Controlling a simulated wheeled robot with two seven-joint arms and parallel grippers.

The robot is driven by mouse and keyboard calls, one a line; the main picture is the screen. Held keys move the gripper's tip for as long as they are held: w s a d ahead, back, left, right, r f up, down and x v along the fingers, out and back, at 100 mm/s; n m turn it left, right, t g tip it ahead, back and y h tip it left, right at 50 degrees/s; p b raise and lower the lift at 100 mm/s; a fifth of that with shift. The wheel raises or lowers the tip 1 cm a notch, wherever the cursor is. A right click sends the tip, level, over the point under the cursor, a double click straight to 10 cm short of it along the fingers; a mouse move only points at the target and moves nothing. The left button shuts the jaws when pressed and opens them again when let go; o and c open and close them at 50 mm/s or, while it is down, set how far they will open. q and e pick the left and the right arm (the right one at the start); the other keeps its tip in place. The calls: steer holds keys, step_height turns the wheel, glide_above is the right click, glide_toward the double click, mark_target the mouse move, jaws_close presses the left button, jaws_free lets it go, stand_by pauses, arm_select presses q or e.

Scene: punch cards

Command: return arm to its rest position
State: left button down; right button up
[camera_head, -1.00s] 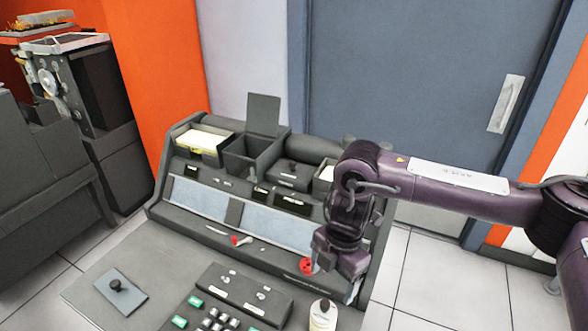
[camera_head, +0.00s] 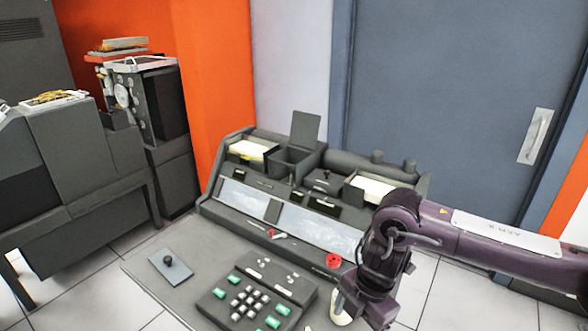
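My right arm comes in from the right, purple and dark, with its forearm nearly level and its wrist bent down. My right gripper (camera_head: 378,312) points down at the front right of the console, near the lower edge of the picture. Its fingers are too dark and small to tell whether they are open or shut, and I see nothing clearly held. A white bottle (camera_head: 340,310) stands just left of it, partly covered by the gripper. My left gripper is out of view.
The grey console (camera_head: 150,285) has a keypad (camera_head: 250,300), a red knob (camera_head: 333,260), a flat plate with a black knob (camera_head: 170,267), and card bins (camera_head: 251,150) with a raised lid (camera_head: 305,130). Dark machines (camera_head: 70,155) stand at left. A door (camera_head: 430,100) is behind. Floor is clear at right.

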steer(key=s+a+f+n+t+y, duration=0.1)
steer(key=s+a+y, duration=0.1)
steer(key=a, duration=0.6)
steer(key=s+a+f+n+t+y, duration=0.1)
steer(key=s+a+y, duration=0.1)
steer(key=a, duration=0.6)
steer(key=a+r+m+t+y, duration=0.3)
steer(key=a+r+m+y, duration=0.15)
steer(key=a+r, duration=0.3)
steer(key=w+d+f+m+t+h, duration=0.1)
steer(key=d+m+t+h, duration=0.15)
steer(key=d+m, duration=0.45)
steer(key=w+d+f+m+t+h, duration=0.1)
steer(key=d+f+m+t+h, duration=0.15)
steer(key=d+m, duration=0.45)
steer(key=s+d+f+m+g+h, duration=0.2)
steer(key=s+d+f+m+g, duration=0.15)
steer(key=s+d, duration=0.35)
steer(key=s+d+f+m+g+h, duration=0.3)
steer(key=s+d+f, duration=0.2)
steer(key=d, duration=0.5)
step_height(320, 180, down, 28)
steer(key=s+r, duration=0.1)
steer(key=s+d+f+g, duration=0.2)
steer(key=s+d+f, duration=0.1)
steer(key=s+f, duration=1.7)
steer(key=shift+s+n, duration=0.2)
steer(key=shift+n, duration=0.2)
